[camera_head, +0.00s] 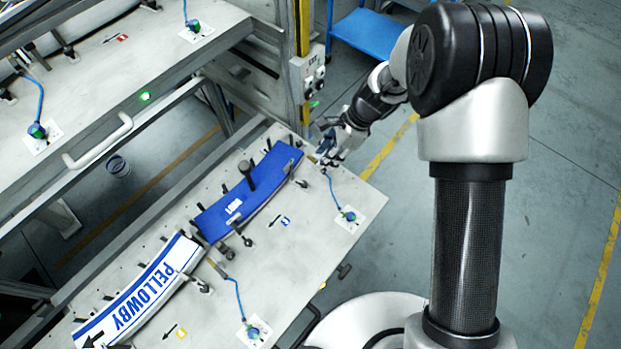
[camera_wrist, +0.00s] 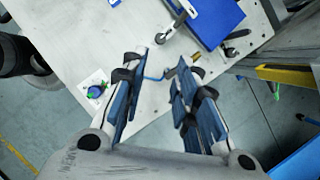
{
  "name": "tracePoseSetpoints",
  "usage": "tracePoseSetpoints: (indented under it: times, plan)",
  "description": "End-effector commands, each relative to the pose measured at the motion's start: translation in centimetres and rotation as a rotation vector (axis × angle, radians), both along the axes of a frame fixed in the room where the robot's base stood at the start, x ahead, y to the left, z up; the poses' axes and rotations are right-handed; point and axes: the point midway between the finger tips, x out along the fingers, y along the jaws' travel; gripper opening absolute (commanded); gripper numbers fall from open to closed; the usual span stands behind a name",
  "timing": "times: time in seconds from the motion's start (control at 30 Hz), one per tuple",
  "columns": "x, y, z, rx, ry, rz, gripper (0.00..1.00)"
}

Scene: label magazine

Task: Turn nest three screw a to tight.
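My gripper (camera_head: 330,150) is at the far right corner of the lower bench (camera_head: 310,240). In the wrist view its blue-padded fingers (camera_wrist: 160,70) are apart, with bench top and part of a blue cable showing between them. The blue curved plate (camera_head: 255,185) lies on the bench, left of my gripper. A clamp lever with a dark knob (camera_wrist: 160,38) stands beside this plate in the wrist view. A small dark knob (camera_head: 247,241) stands at its near edge. I cannot tell which nest is three or which screw is a; the fingertips partly hide the spot below them.
A white curved plate marked PELLOWBY (camera_head: 135,295) lies farther left. A blue-green knob on a white card (camera_head: 348,216) with a blue cable stands near the bench's right edge. A post with a control box (camera_head: 309,75) rises behind the bench.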

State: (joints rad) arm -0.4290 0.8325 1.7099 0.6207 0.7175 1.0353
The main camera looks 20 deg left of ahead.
Motion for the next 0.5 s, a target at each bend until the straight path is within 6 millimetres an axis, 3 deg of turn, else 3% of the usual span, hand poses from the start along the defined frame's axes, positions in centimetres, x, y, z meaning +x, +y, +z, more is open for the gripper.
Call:
tracePoseSetpoints:
  times: [0.1, 0.5]
  plan:
    - [-0.5, 0.9, -2.8, -0.001, 0.002, 0.002, 0.28]
    - [-2.0, 3.9, -10.7, 0.0, 0.0, 0.003, 0.28]
